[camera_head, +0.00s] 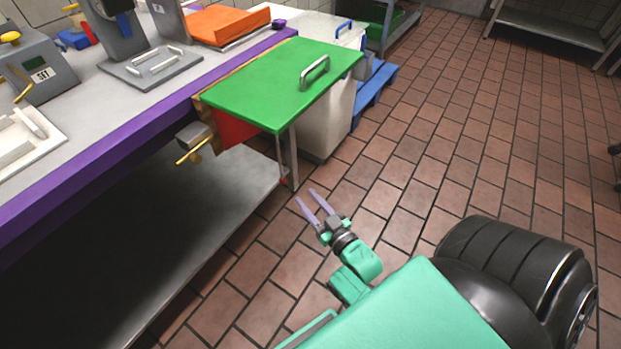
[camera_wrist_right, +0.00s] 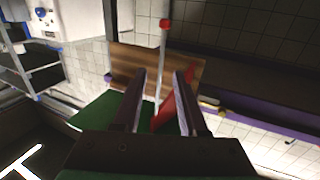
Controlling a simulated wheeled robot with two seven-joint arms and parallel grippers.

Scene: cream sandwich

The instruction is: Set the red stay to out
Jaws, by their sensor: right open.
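A flat red plate (camera_head: 233,128), which looks like the red stay, shows under the edge of the green leaf (camera_head: 280,85). In the right wrist view the red plate (camera_wrist_right: 166,108) appears between and beyond my fingers, partly hidden by them. A thin grey rod with a red end (camera_head: 283,181) hangs below the leaf; its red end (camera_wrist_right: 164,23) also shows in the right wrist view. My right gripper (camera_head: 306,196) is open and empty, over the floor in front of the leaf, below its top and apart from the red plate. My left gripper is out of view.
The leaf has a metal handle (camera_head: 314,72) on top and adjoins the purple-edged counter (camera_head: 130,120). A yellow-handled block (camera_head: 195,140) sticks out below the counter edge. A white bin (camera_head: 325,125) stands under the leaf.

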